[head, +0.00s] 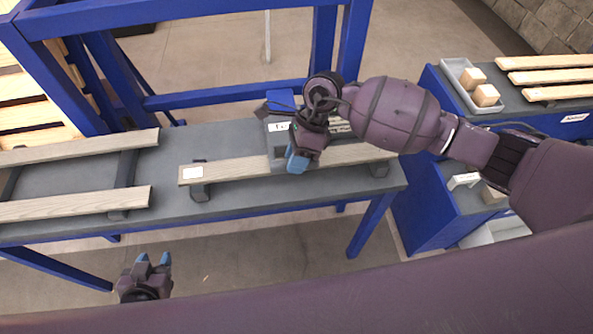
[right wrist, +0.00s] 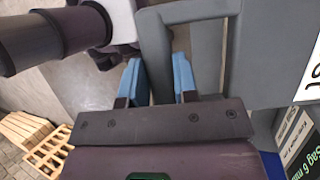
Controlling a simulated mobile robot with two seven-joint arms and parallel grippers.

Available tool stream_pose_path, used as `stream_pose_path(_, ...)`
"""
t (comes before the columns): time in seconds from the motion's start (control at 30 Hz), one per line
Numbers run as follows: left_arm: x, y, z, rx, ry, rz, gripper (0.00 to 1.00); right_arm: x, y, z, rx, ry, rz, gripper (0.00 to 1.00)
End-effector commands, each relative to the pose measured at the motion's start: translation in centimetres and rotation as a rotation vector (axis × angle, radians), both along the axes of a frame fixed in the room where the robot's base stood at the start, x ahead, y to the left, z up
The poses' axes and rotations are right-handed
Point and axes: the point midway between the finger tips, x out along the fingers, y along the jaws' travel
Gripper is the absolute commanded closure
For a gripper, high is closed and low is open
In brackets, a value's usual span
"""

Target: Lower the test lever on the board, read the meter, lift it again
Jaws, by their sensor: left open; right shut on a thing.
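My right gripper (head: 296,140) is over the grey test board (head: 277,146) on the bench and hides much of it. In the right wrist view the blue fingertips (right wrist: 159,80) are shut on a grey bar (right wrist: 156,50), which I take to be the test lever. The bar joins a grey frame to its right. A dark meter panel (right wrist: 305,160) at the lower right edge shows sideways text that reads "Sag 6 mm". My left gripper (head: 152,265) is open and empty, low at the left in front of the bench.
Wooden slats (head: 235,170) lie on dark supports along the grey bench (head: 240,202). A blue gantry frame (head: 225,96) stands behind it. At right, a blue cabinet (head: 412,215) carries a tray (head: 459,88) with wooden blocks (head: 486,95). Floor in front of the bench is clear.

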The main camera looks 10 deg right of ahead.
Motion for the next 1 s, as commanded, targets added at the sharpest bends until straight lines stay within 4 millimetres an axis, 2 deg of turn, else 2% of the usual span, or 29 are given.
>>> stream_pose_path(0.1, -0.2, 0.0, -0.4, 0.000, 0.005, 0.002, 0.57, 1.1, 0.0, 2.0, -0.001, 0.082, -0.001, 1.00)
stream_pose_path(0.3, -0.4, 0.0, -1.2, 0.000, 0.010, 0.002, 0.57, 2.5, 0.0, 4.5, -0.001, 0.203, 0.000, 1.00)
stream_pose_path(0.5, -0.2, 0.0, -1.5, -0.001, 0.006, 0.001, 0.57, 3.6, 0.0, 6.2, 0.000, 0.193, -0.001, 1.00)
stream_pose_path(1.0, 0.3, -0.1, -1.2, -0.001, -0.007, -0.001, 0.57, 4.2, -0.1, 7.1, 0.002, 0.188, -0.002, 1.00)
